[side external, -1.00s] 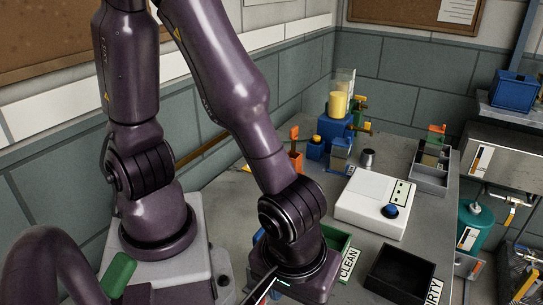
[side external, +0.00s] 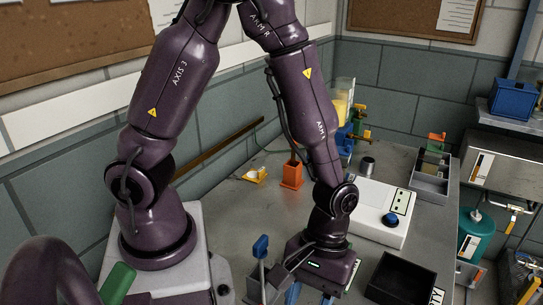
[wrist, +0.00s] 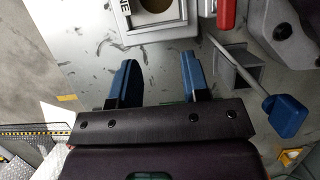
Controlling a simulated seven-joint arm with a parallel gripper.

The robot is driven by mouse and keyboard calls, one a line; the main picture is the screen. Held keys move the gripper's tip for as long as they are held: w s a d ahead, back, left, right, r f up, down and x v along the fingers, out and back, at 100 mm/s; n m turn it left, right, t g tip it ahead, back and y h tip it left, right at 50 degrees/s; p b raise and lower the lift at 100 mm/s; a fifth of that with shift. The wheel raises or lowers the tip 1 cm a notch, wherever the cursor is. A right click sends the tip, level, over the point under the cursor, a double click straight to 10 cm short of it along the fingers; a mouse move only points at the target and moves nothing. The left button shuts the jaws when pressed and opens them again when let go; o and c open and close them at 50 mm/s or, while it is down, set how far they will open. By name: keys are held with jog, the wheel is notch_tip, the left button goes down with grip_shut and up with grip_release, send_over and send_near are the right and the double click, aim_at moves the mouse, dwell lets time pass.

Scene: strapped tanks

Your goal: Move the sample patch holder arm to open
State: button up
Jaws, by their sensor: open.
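A lever with a blue handle (side external: 260,247) stands up from a grey box-like base (side external: 258,287) at the front edge of the side view; it may be the sample patch holder arm, but I cannot tell for sure. In the wrist view a blue handle (wrist: 285,116) on a thin metal rod slants from a grey bracket (wrist: 236,62), right of my fingers. My gripper (wrist: 160,72) is open and empty, its two blue fingers apart. In the side view my gripper (side external: 310,294) points down, just right of the lever; its fingertips are partly cut off.
A black tray (side external: 402,278) and a white box with a blue knob (side external: 372,211) lie to the right. An orange holder (side external: 292,174) and a small yellow-and-white piece (side external: 255,175) stand behind. A grey box with a round opening (wrist: 155,30) is beyond my fingers.

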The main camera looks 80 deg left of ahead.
jog(key=a+v, duration=0.1)
jog(key=v, duration=1.2)
jog(key=s+a+r+m+t+y, duration=0.3)
jog(key=s+a+r+m+t, duration=0.2)
jog(key=a+r+m+t, duration=0.3)
jog(key=shift+s+a+r+m+t, duration=0.3)
jog(key=shift+a+r+m, duration=0.2)
jog(key=shift+a+r, duration=0.85)
jog(key=shift+d+r, duration=0.25)
jog(key=shift+r, duration=0.05)
jog(key=shift+c, duration=0.2)
